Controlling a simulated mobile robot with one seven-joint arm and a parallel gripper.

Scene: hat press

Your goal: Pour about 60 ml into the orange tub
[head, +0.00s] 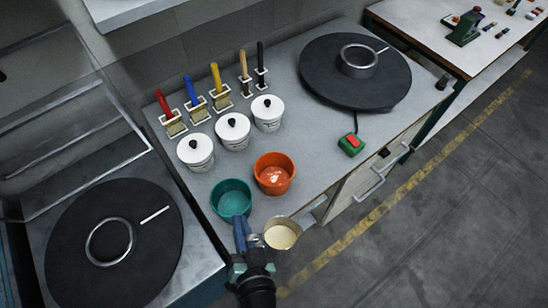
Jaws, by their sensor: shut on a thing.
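The orange tub (273,174) stands on the grey bench near its front edge. A small pale or white patch shows on its inside floor; I cannot tell what it is. The fingertips are partly hidden.
A teal tub (231,198) stands left of the orange tub, close to my gripper. White lidded pots (233,131) and coloured-handled brushes (218,90) stand behind. A black turntable (355,72) with a metal ring is at the back right, and a red-green switch (351,144) lies before it.

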